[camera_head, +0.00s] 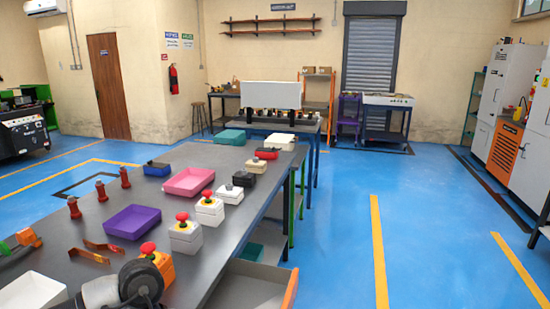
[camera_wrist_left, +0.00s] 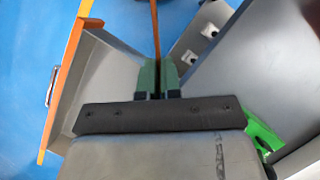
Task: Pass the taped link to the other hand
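In the left wrist view, my left gripper (camera_wrist_left: 158,80) has its two green-sided fingers close together on a thin copper-coloured strip (camera_wrist_left: 155,30), seen nearly edge-on. The strip stands out beyond the fingertips; no tape can be made out on it, so I cannot tell whether it is the taped link. My left gripper is outside the head view. My right gripper shows in neither view. Two bent copper links (camera_head: 90,256) lie on the grey table (camera_head: 185,245) at the near left of the head view.
An orange-fronted drawer (camera_wrist_left: 65,80) stands open beside the table, close to my left gripper. A purple tray (camera_head: 133,221), a pink tray (camera_head: 188,181) and several red-button boxes (camera_head: 186,238) stand on the table. Blue floor to the right is clear.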

